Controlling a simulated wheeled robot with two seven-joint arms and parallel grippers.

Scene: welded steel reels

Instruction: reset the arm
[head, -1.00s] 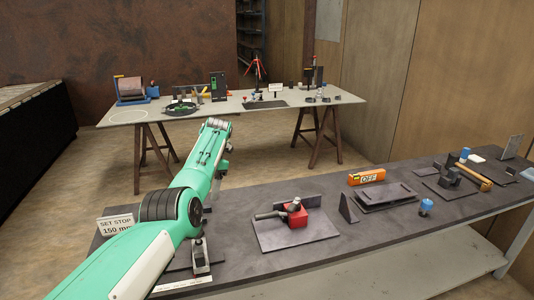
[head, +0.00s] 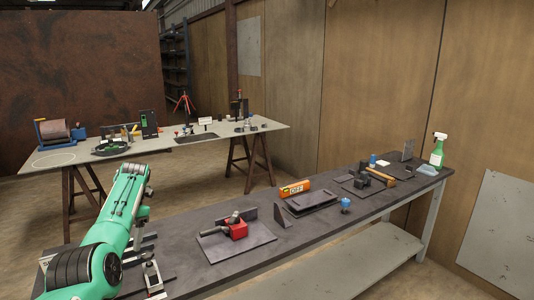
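My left arm, green with dark joint rings, comes in from the lower left in the head view and reaches over the left end of the near dark bench (head: 340,228). The forearm points away from me. Its fingers are hidden behind the arm, so I see neither fingertips nor anything held. My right arm and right gripper are out of the picture.
On the near bench stand a red clamp block on a plate (head: 237,229), an orange OFF box (head: 295,188), a blue-topped cup (head: 345,203) and a green spray bottle (head: 438,150). A far trestle table (head: 220,138) holds a reel (head: 55,132) and tools.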

